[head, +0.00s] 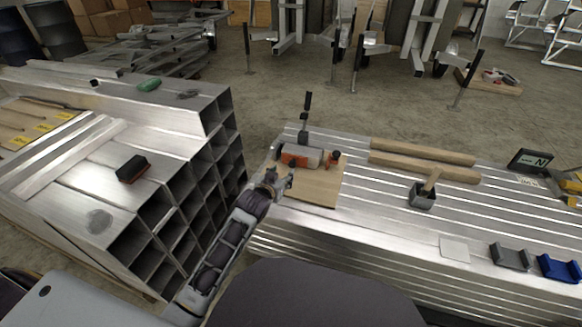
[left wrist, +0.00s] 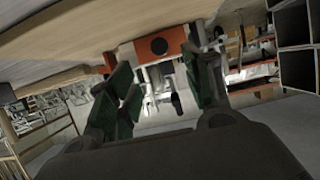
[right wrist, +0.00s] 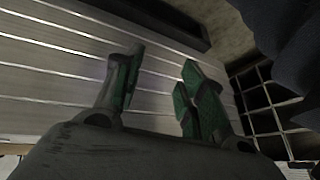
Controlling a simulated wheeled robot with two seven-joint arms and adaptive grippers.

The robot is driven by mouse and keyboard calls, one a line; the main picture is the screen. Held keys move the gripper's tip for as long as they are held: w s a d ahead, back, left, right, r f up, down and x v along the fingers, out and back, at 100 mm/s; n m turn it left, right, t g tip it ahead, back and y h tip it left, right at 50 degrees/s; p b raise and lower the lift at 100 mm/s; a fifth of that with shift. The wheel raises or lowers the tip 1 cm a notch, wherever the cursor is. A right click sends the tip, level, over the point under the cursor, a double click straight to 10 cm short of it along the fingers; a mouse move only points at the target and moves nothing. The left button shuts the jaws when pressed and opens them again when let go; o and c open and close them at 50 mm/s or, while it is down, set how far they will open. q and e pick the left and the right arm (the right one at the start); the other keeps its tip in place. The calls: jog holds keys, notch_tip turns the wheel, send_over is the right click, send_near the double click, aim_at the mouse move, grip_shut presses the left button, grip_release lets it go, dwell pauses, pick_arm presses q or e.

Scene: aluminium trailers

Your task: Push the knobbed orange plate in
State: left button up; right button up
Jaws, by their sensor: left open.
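The orange plate (head: 293,160) is on a grey clamp-like fixture (head: 311,153) standing on a wooden board. In the left wrist view the orange plate (left wrist: 176,38) has a round dark knob (left wrist: 159,46) facing me. My left gripper (head: 279,179) is just in front of the fixture, low beside the board. In the left wrist view my left gripper (left wrist: 163,85) is open and empty, its fingers spread below the plate; I cannot tell whether they touch it. My right gripper (right wrist: 160,85) is open and empty beside the ribbed aluminium; it is hidden in the head view.
The wooden board (head: 318,190) lies on the ribbed aluminium bench (head: 380,225). A stack of square aluminium tubes (head: 190,205) stands left of my left arm.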

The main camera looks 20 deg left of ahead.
aim_at(292, 165)
pick_arm(q)
jog(key=b+x, duration=0.1)
jog(key=x, duration=0.2)
jog(key=shift+b+x, duration=0.55)
jog(key=shift+x, duration=0.6)
jog(key=shift+b+x, duration=0.45)
jog(key=shift+x, duration=0.65)
jog(key=shift+w+f+b, duration=0.3)
jog(key=shift+w, duration=0.3)
jog(key=shift+b+x, duration=0.5)
jog(key=shift+x, duration=0.7)
jog(key=shift+w, duration=0.15)
pick_arm(e)
notch_tip(292, 165, down, 8)
jog(key=a+t+y, duration=0.1)
jog(key=shift+r, duration=0.25)
jog(key=shift+w+a+r, duration=0.15)
jog(key=shift+w, duration=0.1)
pick_arm(q)
jog(key=shift+c, duration=0.4)
